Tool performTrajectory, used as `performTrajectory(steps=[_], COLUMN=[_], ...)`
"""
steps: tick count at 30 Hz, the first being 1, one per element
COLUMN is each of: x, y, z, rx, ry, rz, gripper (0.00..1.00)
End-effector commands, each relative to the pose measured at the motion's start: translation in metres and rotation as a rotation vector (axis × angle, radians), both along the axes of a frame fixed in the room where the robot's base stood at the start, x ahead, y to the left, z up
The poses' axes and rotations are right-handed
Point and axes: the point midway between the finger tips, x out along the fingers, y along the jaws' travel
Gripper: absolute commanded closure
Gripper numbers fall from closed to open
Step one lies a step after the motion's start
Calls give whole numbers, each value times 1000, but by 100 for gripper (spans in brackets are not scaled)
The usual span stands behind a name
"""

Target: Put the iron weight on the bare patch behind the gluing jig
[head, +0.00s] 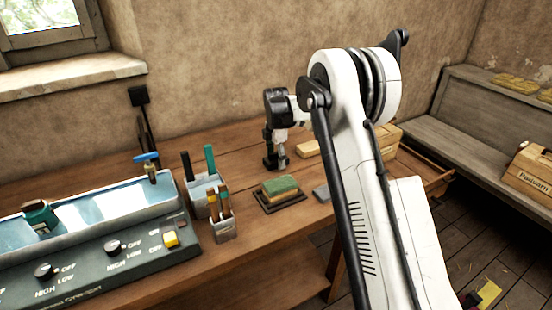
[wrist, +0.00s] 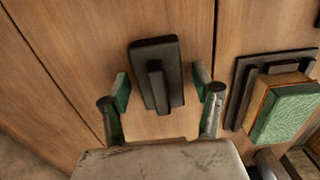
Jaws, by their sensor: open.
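The iron weight (wrist: 168,92), a dark block with a raised bar handle, sits on the wooden table in the wrist view. My gripper (wrist: 161,86) is open, one green-padded finger on each side of it with gaps showing; neither finger visibly grips it. In the head view my gripper (head: 276,160) points down over the table behind the gluing jig; the weight is hard to make out there. The gluing jig (head: 266,206) is a dark frame holding a green-topped block. It shows at the right of the wrist view (wrist: 238,98). Bare wood lies between jig and weight.
Two pots of brushes and tools (head: 225,230) stand left of the jig. A control unit with a blue-white trough (head: 110,250) fills the left. Wooden blocks (head: 307,149) lie right of my gripper, and a small grey block (head: 321,193) right of the jig. The wall stands behind.

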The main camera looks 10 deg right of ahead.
Motion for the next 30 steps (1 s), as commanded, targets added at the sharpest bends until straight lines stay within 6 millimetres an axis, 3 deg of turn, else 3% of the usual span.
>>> performTrajectory(steps=[5, 18, 26, 30], x=[0, 0, -1, -10], y=[0, 0, 0, 0], z=[14, 97, 121, 137], rx=[0, 0, 0, 0], ry=[0, 0, -1, -16], rz=[0, 0, -2, -45], gripper=[38, 38, 38, 38])
